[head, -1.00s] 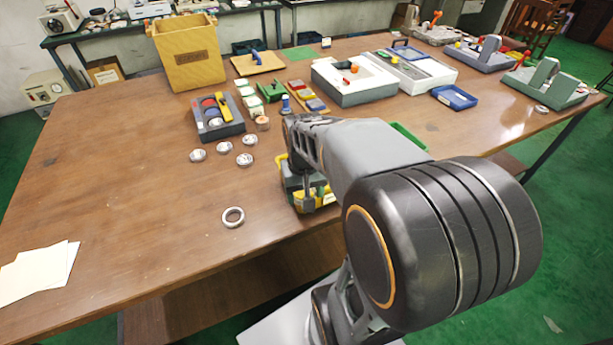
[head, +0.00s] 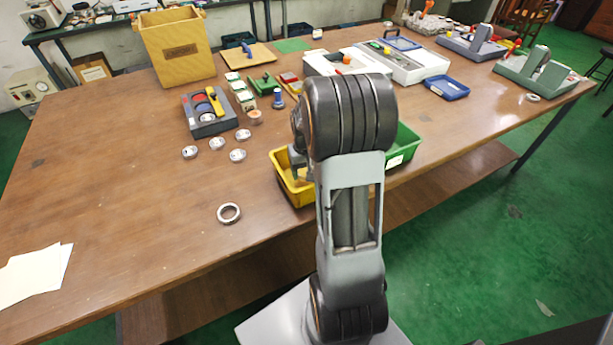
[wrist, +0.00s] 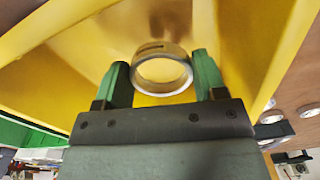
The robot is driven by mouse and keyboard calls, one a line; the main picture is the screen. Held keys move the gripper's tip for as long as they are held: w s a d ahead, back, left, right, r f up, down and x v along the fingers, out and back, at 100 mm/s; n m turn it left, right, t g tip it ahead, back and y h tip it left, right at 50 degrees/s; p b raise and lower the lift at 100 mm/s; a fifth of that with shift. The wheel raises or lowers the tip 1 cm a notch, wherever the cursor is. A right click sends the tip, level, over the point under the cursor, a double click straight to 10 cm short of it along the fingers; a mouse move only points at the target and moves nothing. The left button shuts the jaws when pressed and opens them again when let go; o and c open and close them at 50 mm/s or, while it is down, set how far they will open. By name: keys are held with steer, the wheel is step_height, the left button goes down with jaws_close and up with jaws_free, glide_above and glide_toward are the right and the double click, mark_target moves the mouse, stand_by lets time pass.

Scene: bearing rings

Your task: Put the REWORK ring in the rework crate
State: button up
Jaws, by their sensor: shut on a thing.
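A metal ring (wrist: 162,72) sits between the two green fingers of my gripper (wrist: 163,80), which is shut on it. The ring has a small dark marking on its band, too small to read. The yellow crate (wrist: 40,45) fills much of the wrist view behind the ring, so the ring is at or inside its opening; I cannot tell its height above the floor. In the head view the yellow crate (head: 290,193) stands at the table's front edge, partly hidden by my arm. The gripper's fingers and held ring are hidden there.
A green crate (head: 405,146) with a white label stands right of the yellow one. Another ring (head: 229,213) lies on the table to the left. Several rings lie near a grey tray (head: 211,129). The front left table has free room beside white papers (head: 32,275).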

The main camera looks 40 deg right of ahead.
steer(key=shift+w+d+f, duration=0.1)
steer(key=shift+f, duration=0.15)
steer(key=shift+w+f, duration=0.1)
steer(key=shift+f, duration=1.45)
steer(key=shift+f, duration=0.1)
steer(key=shift+f, duration=0.15)
steer(key=o, duration=1)
